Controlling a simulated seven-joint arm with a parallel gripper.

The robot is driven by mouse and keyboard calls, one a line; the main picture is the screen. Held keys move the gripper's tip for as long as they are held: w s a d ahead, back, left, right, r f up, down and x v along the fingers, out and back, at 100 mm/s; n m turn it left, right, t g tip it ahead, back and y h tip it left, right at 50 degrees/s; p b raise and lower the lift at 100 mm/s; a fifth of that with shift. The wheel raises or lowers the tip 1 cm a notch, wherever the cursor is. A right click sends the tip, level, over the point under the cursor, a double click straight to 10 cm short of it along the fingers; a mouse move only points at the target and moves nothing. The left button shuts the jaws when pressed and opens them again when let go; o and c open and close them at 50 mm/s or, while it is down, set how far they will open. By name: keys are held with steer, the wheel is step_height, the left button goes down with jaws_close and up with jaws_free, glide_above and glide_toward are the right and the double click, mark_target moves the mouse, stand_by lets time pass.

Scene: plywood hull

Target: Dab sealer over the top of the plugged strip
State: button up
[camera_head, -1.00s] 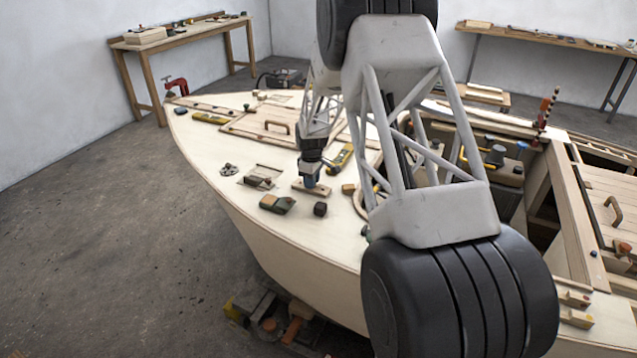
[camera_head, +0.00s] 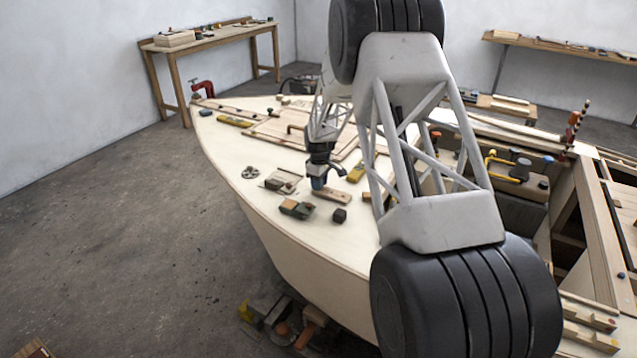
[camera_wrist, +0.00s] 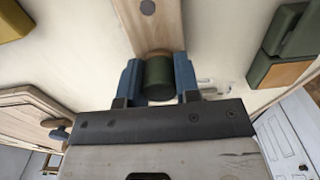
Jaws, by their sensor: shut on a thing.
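My gripper (camera_head: 318,182) is over the left end of a pale wooden strip (camera_head: 335,197) on the boat's deck. In the wrist view, my gripper (camera_wrist: 158,78) has its two blue fingers shut on a dark green cylinder (camera_wrist: 159,72), which looks like the sealer dauber. The cylinder overlaps the near end of the strip (camera_wrist: 153,28); I cannot tell whether it touches the wood. A round grey plug (camera_wrist: 147,8) shows in the strip's top, farther along. The strip's surface under the cylinder is hidden.
A green and tan block (camera_head: 296,208) lies left of the strip, and a dark cube (camera_head: 340,215) sits close in front. A yellow tool (camera_head: 357,172) lies behind. A round metal fitting (camera_head: 251,172) is farther left.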

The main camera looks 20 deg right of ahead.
mark_target(347, 198)
steer(key=shift+s+d+r, duration=0.1)
steer(key=shift+s+d, duration=2.25)
steer(key=shift+s+d+f, duration=0.2)
steer(key=shift+s+d, duration=1.4)
steer(key=shift+s+d+r, duration=0.1)
steer(key=shift+s+r, duration=0.05)
steer(key=shift+r, duration=0.1)
step_height(347, 198, up, 8)
steer(key=shift+f, duration=0.25)
